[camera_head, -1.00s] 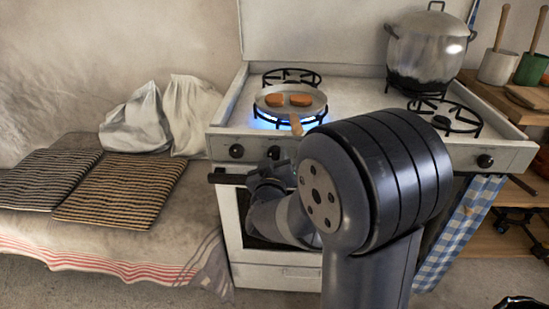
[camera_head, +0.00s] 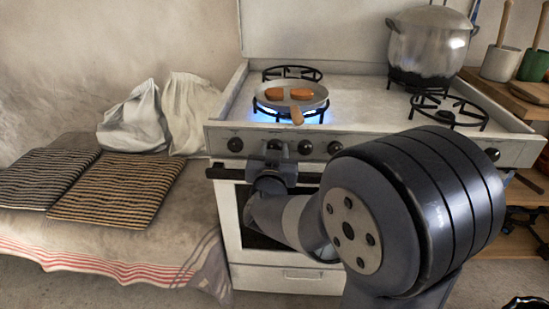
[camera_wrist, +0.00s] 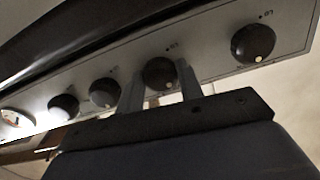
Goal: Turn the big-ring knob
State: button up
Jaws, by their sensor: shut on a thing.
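The stove's front panel (camera_head: 410,148) carries a row of dark round knobs. My gripper (camera_head: 275,158) is at the second knob from the left in the head view. In the wrist view the two grey fingers of my gripper (camera_wrist: 160,70) stand on either side of this dark knob (camera_wrist: 160,76) and are shut on it. A pale mark shows on its lower edge. The marks by the knobs are too small to read, so I cannot tell from them which is the big-ring knob. A blue flame (camera_head: 262,112) burns under the pan (camera_head: 312,101).
Other knobs sit close by: one to the left (camera_head: 235,145) and two to the right (camera_head: 305,147) (camera_head: 335,148). The oven handle (camera_head: 225,173) runs just below. A large pot (camera_head: 430,45) stands at the back right. The pan's handle (camera_head: 297,115) points to the front.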

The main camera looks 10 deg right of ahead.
jog(key=m+b, duration=0.2)
jog(key=m, duration=0.2)
jog(key=shift+f+m+b, duration=0.15)
jog(key=shift+m+b, duration=0.15)
jog(key=shift+b, duration=0.1)
jog(key=shift+m+b, duration=0.9)
jog(key=shift+m, duration=0.8)
jog(key=o, duration=1)
jog(key=shift+a, duration=0.1)
jog(key=p+v, duration=0.3)
jog(key=v, duration=0.7)
jog(key=shift+s, duration=0.4)
